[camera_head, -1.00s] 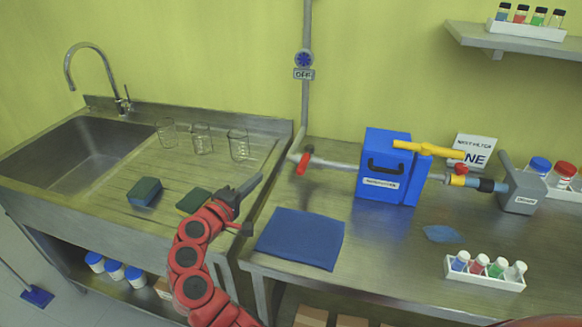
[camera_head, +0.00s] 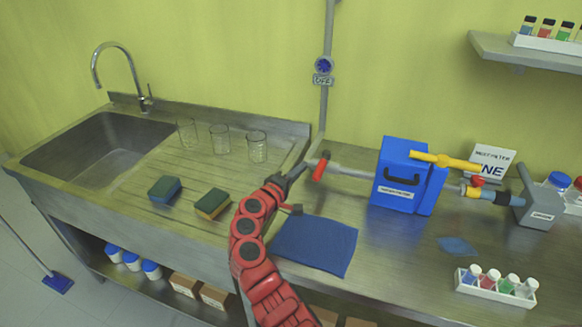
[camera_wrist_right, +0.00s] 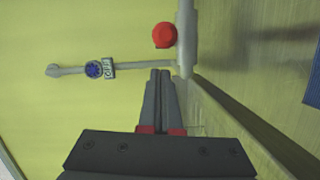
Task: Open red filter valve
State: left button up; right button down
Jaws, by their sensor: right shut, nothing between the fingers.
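The red valve handle (camera_head: 320,167) sits on the grey pipe left of the blue filter box (camera_head: 381,172). It stands roughly crosswise to the pipe in the head view. In the right wrist view its rounded red end (camera_wrist_right: 164,36) shows beside the pipe, above the fingertips. My right gripper (camera_head: 303,168), on the red arm, is shut and empty, just left of the handle. In the right wrist view its fingers (camera_wrist_right: 160,75) lie together with a visible gap to the handle. My left gripper is not in view.
A blue wheel valve (camera_head: 323,65) with a small sign is on the vertical pipe. A blue cloth (camera_head: 315,246) lies below the handle on the bench. Glass beakers (camera_head: 220,138) and sponges (camera_head: 212,203) are on the drainboard to the left.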

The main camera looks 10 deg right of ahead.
jog(key=shift+s+d+f+p, duration=0.15)
jog(key=shift+s+d+p, duration=0.15)
jog(key=shift+s+d, duration=0.35)
jog(key=shift+d, duration=0.1)
jog(key=shift+s+d+n+t+y+p, duration=0.2)
jog(key=shift+d+n+t+y+p, duration=0.15)
jog(key=shift+p, duration=0.2)
